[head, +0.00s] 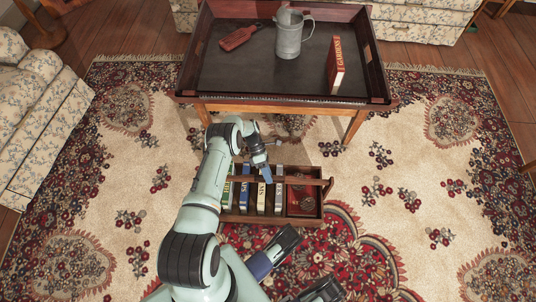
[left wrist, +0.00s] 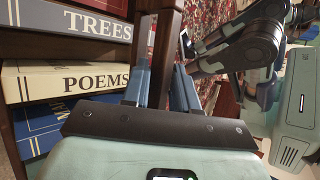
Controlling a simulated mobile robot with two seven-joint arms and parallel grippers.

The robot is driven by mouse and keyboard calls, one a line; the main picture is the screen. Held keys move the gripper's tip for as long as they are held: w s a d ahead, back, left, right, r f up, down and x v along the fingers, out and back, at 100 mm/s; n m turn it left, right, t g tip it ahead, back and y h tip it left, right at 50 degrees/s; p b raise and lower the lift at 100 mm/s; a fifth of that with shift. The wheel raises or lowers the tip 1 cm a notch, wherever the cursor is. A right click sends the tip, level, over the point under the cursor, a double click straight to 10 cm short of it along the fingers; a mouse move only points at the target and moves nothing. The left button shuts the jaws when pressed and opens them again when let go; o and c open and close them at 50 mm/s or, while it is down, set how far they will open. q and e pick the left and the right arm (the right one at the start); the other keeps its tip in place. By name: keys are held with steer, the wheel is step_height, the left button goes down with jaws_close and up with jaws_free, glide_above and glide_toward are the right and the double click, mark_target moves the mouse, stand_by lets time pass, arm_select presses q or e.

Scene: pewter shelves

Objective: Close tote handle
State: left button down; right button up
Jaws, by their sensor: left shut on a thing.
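The wooden tote (head: 262,219) stands on the rug and holds several books and a reddish-brown item in its right compartment. Its handle (head: 308,181) is a dark wooden bar running lengthwise above the books. My left gripper (head: 266,176) reaches down to the bar near its middle. In the left wrist view the handle (left wrist: 163,45) passes between the fingers of my left gripper (left wrist: 160,88), which is shut on it. The spines there read TREES (left wrist: 75,22) and POEMS (left wrist: 68,79). My right gripper (head: 262,265) shows at the bottom in the head view, its jaws unclear.
A tray-topped table (head: 230,75) stands just behind the tote, with a metal pitcher (head: 288,40), a red book (head: 336,66) and a red paddle-shaped item (head: 240,37). A floral sofa (head: 40,125) is at the left. The rug (head: 420,195) is clear at the right.

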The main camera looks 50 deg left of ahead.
arm_select(q)
steer(key=shift+w+a+f, duration=0.1)
steer(key=shift+a+f, duration=0.35)
steer(key=shift+a, duration=0.4)
steer(key=c, duration=1.3)
jaws_free()
steer(key=v, duration=0.4)
steer(key=d+r+v, duration=0.1)
steer(key=v, duration=0.2)
steer(key=shift+a, duration=0.1)
steer(key=shift+d+r, duration=0.1)
steer(key=shift+d, duration=0.1)
